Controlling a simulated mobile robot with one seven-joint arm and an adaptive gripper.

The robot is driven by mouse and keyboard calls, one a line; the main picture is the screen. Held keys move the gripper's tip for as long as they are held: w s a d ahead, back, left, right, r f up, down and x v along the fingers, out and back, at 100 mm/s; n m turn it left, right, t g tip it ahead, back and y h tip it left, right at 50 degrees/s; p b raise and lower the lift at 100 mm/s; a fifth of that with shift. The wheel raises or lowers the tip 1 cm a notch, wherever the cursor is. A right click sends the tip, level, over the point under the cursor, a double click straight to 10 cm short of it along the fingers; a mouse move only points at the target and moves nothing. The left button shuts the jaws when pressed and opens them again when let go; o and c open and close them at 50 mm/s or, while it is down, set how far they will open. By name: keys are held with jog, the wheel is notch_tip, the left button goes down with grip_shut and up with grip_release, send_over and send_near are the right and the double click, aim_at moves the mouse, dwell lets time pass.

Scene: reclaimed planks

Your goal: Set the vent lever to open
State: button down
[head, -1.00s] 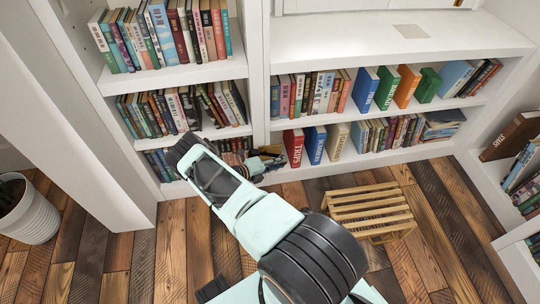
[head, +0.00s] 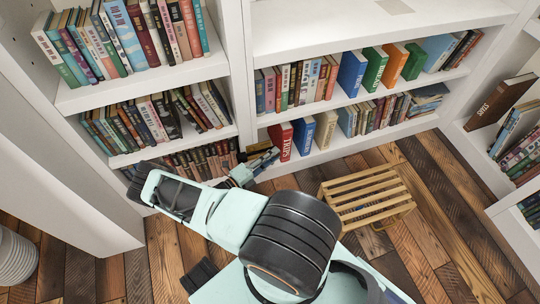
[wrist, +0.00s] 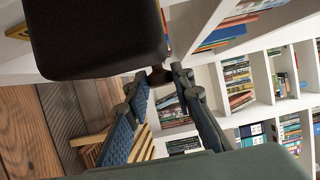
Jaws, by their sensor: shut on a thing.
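In the wrist view my gripper (wrist: 168,76) has its two blue-grey fingers closed in around a small dark brown piece (wrist: 157,77). The piece sits just under a large black, round-cornered block (wrist: 95,38), which fills the upper left close to the camera. I cannot tell whether the piece is the vent lever, nor which way any lever is set. In the head view my gripper (head: 262,160) is small, in front of the lower bookshelves, with a dark and yellowish piece at its end. My own arm covers part of this area.
A white bookcase (head: 243,70) with several rows of books stands behind my gripper. A slatted wooden stool (head: 367,197) stands on the plank floor to the right. A white ribbed pot (head: 17,258) is at the left edge. Floor right of the stool is clear.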

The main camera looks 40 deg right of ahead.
jog(key=shift+r, duration=0.1)
jog(key=c, duration=1.7)
grip_release()
jog(key=shift+a, duration=0.1)
jog(key=a, duration=1.1)
jog(key=shift+a, duration=0.4)
